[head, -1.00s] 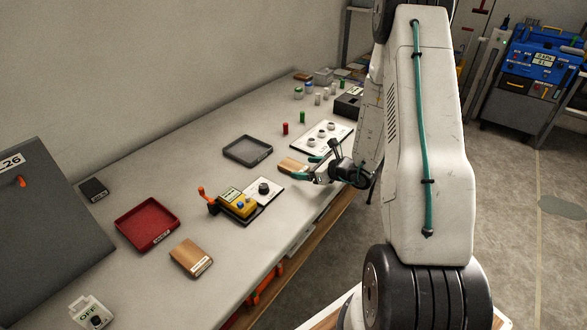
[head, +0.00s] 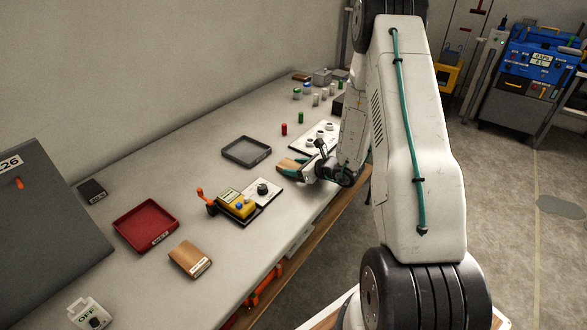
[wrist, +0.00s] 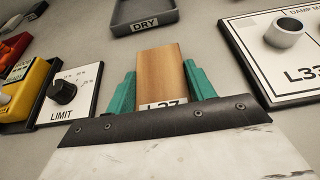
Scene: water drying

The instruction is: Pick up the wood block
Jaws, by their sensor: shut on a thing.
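A wood block (wrist: 161,72) with a label partly reading L37 lies between the two green fingers of my gripper (wrist: 162,88) in the wrist view. The fingers are shut on its two sides. In the head view the same block (head: 289,163) shows at the tip of my gripper (head: 294,169), at the table's right part. It looks to be at or very near the table surface; I cannot tell whether it is lifted. A second wood block (head: 190,258) with a label lies on the table at the front left.
A dark grey tray (head: 246,162) marked DRY (wrist: 145,23) lies just beyond the held block. A white plate with knobs (wrist: 290,88) is at right, and a LIMIT dial panel (wrist: 63,95) at left. A red tray (head: 145,241) lies further left.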

